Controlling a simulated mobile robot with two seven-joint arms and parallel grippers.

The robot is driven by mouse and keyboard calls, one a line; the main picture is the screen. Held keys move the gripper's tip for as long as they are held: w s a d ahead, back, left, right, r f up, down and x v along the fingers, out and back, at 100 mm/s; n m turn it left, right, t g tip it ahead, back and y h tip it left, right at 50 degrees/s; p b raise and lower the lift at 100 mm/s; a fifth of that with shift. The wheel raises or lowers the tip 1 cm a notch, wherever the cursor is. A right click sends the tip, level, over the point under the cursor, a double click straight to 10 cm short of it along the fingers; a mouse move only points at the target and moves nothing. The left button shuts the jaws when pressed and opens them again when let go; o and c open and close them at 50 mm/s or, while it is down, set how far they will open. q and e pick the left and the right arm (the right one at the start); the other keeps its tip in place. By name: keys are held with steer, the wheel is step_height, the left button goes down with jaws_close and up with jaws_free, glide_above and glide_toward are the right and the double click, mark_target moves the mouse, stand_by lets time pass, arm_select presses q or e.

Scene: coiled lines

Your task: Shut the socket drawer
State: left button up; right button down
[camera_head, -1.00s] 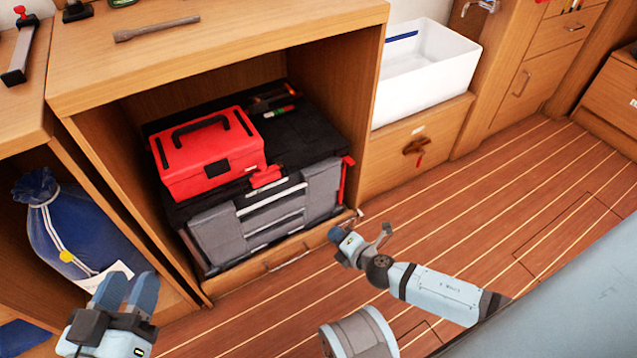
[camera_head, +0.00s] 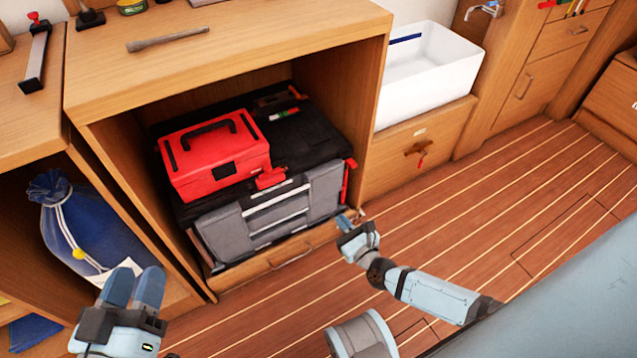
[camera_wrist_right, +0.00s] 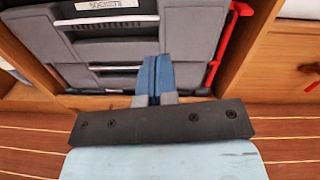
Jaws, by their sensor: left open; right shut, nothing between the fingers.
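The socket drawer (camera_wrist_right: 103,22), grey with a white SOCKETS label, is at the top of the right wrist view. It belongs to the grey-fronted toolbox (camera_head: 270,215) inside the wooden cabinet; the label is not readable in the head view. The fronts look nearly in line, but I cannot tell how far the drawer stands out. My right gripper (camera_head: 350,219) is shut and empty, in front of the toolbox's lower right corner; its fingertips (camera_wrist_right: 156,60) overlap the lower drawer front in the wrist view. Contact is unclear. My left gripper (camera_head: 135,272) is open and empty at the lower left.
A red toolbox (camera_head: 214,160) sits on the black case. A wooden drawer with a handle (camera_head: 290,256) lies below in the cabinet. A blue bag (camera_head: 75,222) is in the left cubby, a white basin (camera_head: 425,75) to the right. The plank floor (camera_head: 500,210) is clear at right.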

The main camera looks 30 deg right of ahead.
steer(key=m, duration=0.2)
steer(key=h+b, duration=0.1)
steer(key=b, duration=0.2)
glide_toward(314, 180)
steer(key=w, duration=0.6)
steer(key=shift+w+r, duration=0.1)
steer(key=shift+w, duration=0.65)
arm_select(q)
steer(key=shift+m+g, duration=0.4)
steer(key=shift+g, duration=0.5)
step_height(314, 180, down, 4)
steer(key=shift+d+f, duration=0.1)
steer(key=shift+d, duration=0.05)
arm_select(e)
steer(key=shift+r, duration=0.1)
